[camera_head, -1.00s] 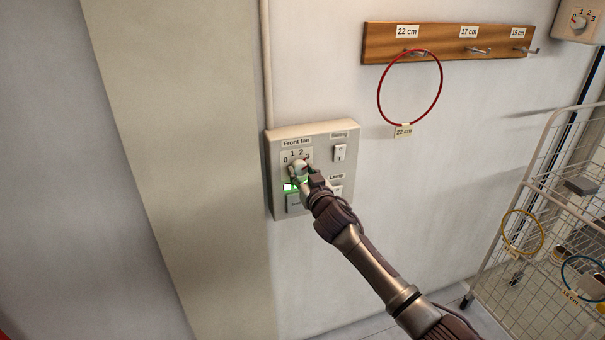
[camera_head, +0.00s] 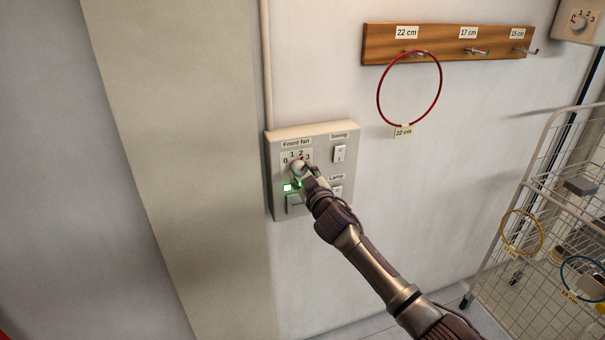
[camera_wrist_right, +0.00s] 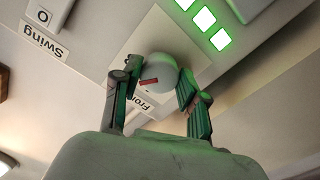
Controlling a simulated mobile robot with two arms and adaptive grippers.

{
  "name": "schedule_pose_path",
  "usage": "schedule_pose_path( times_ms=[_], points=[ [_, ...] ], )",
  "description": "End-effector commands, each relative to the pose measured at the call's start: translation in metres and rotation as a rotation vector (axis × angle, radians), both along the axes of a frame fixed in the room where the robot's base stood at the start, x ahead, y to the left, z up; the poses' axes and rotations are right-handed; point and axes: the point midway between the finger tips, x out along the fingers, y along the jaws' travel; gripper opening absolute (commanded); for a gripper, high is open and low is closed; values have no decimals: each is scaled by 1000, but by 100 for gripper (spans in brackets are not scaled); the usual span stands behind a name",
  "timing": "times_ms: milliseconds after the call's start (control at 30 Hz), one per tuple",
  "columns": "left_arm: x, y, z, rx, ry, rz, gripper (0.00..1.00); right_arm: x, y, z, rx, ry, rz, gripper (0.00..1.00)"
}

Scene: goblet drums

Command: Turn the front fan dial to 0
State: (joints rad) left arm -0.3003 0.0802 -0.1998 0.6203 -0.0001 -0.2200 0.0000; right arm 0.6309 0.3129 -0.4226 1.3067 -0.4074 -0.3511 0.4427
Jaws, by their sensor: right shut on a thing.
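The front fan dial (camera_head: 298,167) is a pale round knob on the wall panel (camera_head: 325,136), under the label "Front fan" and the numbers 0 to 3. My right gripper (camera_head: 304,171) is shut on the dial. In the right wrist view, its two fingers (camera_wrist_right: 157,88) sit on either side of the white knob (camera_wrist_right: 164,70), which carries a red mark. In the head view, the mark seems to point up toward 2, but the fingers partly cover the knob and I cannot tell exactly. Green lights (camera_wrist_right: 204,18) glow beside the dial. My left gripper is not in view.
The Swing switch (camera_head: 340,153) and Lamp switch (camera_head: 337,191) sit right of the dial, close to my gripper. A red hoop (camera_head: 379,99) hangs from a wooden hook rail (camera_head: 437,48) above right. A white wire rack (camera_head: 489,262) stands at right.

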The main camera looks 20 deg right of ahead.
Motion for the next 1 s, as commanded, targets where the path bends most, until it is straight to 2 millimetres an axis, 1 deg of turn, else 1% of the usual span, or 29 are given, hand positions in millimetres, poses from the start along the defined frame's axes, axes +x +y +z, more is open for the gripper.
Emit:
schedule_pose_path(
  times_ms=[1000],
  points=[
    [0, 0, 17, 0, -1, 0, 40, 0, -1, 1, -969, -30, 0, 8]
  ],
)
